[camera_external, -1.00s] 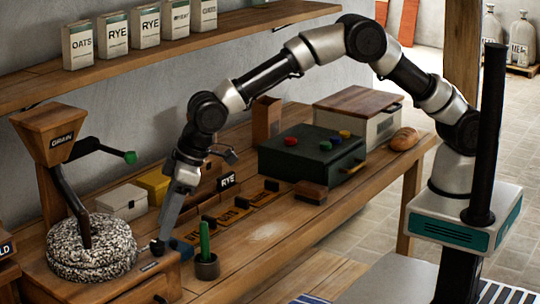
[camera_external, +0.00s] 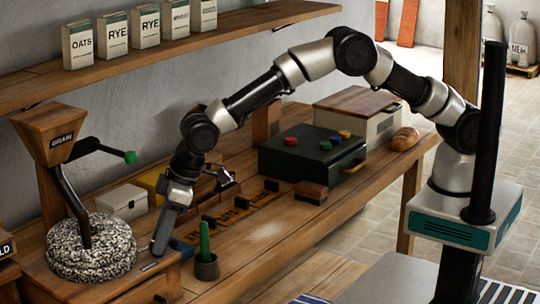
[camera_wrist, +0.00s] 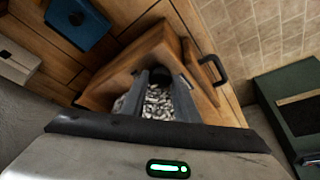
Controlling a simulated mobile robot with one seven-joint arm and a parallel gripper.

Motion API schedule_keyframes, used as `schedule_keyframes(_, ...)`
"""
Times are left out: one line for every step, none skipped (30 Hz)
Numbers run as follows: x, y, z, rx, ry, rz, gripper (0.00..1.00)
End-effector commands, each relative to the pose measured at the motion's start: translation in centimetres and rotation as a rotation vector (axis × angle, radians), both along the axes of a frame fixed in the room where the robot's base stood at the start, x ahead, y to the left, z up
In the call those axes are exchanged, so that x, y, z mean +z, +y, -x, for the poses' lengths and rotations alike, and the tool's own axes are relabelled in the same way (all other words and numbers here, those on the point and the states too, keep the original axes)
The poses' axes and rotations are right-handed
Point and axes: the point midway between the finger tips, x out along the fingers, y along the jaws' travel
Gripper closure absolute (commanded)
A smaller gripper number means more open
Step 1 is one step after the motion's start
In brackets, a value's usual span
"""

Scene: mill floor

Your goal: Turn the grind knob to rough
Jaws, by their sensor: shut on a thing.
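The mill has a wooden hopper marked GRAIN (camera_external: 62,140) above a speckled round millstone (camera_external: 92,250), on a wooden base (camera_external: 130,285) at the front left. My gripper (camera_external: 157,248) points down at the base's top, just right of the stone. In the wrist view my gripper (camera_wrist: 160,82) is shut on a dark round knob (camera_wrist: 161,74), which shows only partly between the fingers. In the external view the fingers hide the knob. A small label plate (camera_external: 150,267) lies in front of it; its writing and the knob's setting are unreadable.
A blue object (camera_external: 184,250) and a pot (camera_external: 207,267) with a green stick stand close right of the gripper. A white box (camera_external: 122,202) is behind. A crank with a green knob (camera_external: 130,157) juts out above. The bench front (camera_external: 270,235) is mostly clear.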

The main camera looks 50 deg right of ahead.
Motion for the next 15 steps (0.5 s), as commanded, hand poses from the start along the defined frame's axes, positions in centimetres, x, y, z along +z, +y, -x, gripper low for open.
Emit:
schedule_keyframes(0.01,-0.05,-0.05,0.002,-0.001,0.001,0.95)
schedule_keyframes(0.00,-0.06,-0.06,0.005,-0.001,0.001,0.95)
schedule_keyframes(-0.01,-0.08,-0.07,0.010,-0.001,0.001,0.95)
schedule_keyframes(-0.01,-0.10,-0.10,0.015,-0.001,0.001,0.95)
schedule_keyframes(-0.02,-0.10,-0.10,0.022,0.000,0.000,0.95)
schedule_keyframes(-0.04,-0.10,-0.09,0.034,0.000,0.000,0.95)
schedule_keyframes(-0.05,-0.10,-0.08,0.044,0.000,0.000,0.95)
schedule_keyframes(-0.06,-0.13,-0.12,0.056,0.000,0.000,0.95)
schedule_keyframes(-0.08,-0.18,-0.18,0.074,0.001,-0.001,0.95)
schedule_keyframes(-0.09,-0.17,-0.18,0.091,0.001,-0.001,0.95)
schedule_keyframes(-0.09,-0.19,-0.20,0.109,0.001,-0.001,0.95)
schedule_keyframes(-0.10,-0.23,-0.25,0.135,0.001,-0.001,0.95)
schedule_keyframes(-0.11,-0.24,-0.26,0.158,0.001,-0.001,0.95)
schedule_keyframes(-0.12,-0.26,-0.28,0.181,0.001,-0.001,0.95)
schedule_keyframes(-0.13,-0.30,-0.33,0.213,0.002,0.000,0.95)
